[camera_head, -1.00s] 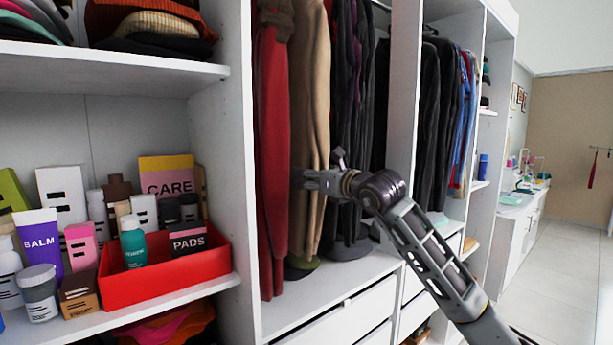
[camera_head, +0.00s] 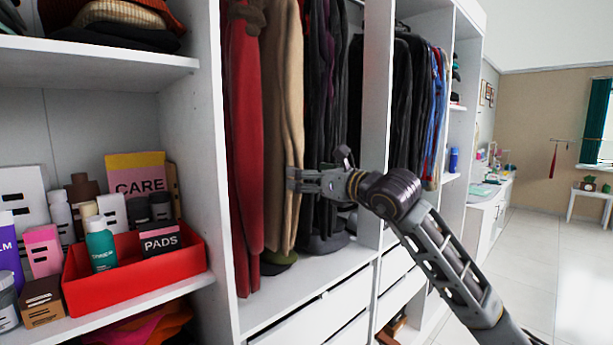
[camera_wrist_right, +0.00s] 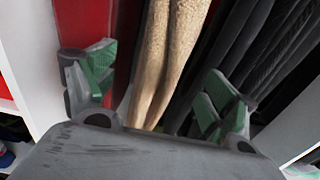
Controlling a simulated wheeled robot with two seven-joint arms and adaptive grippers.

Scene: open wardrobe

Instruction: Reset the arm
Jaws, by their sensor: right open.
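My right arm comes in from the lower right in the head view, and its gripper (camera_head: 297,181) points left in front of the hanging clothes. In the right wrist view the two green-padded fingers (camera_wrist_right: 158,98) are wide apart with nothing held between them. A tan garment (camera_wrist_right: 169,55) hangs beyond the gap between the fingers; it also shows in the head view (camera_head: 282,100). A red garment (camera_head: 244,150) hangs to its left. Whether the gripper touches the cloth cannot be told. My left gripper is not in view.
A red box (camera_head: 135,281) with bottles and a PADS pack stands on the left shelf, among other toiletries. White wardrobe dividers (camera_head: 203,130) and drawers (camera_head: 325,305) are close to the arm. Open floor (camera_head: 540,240) lies at the right.

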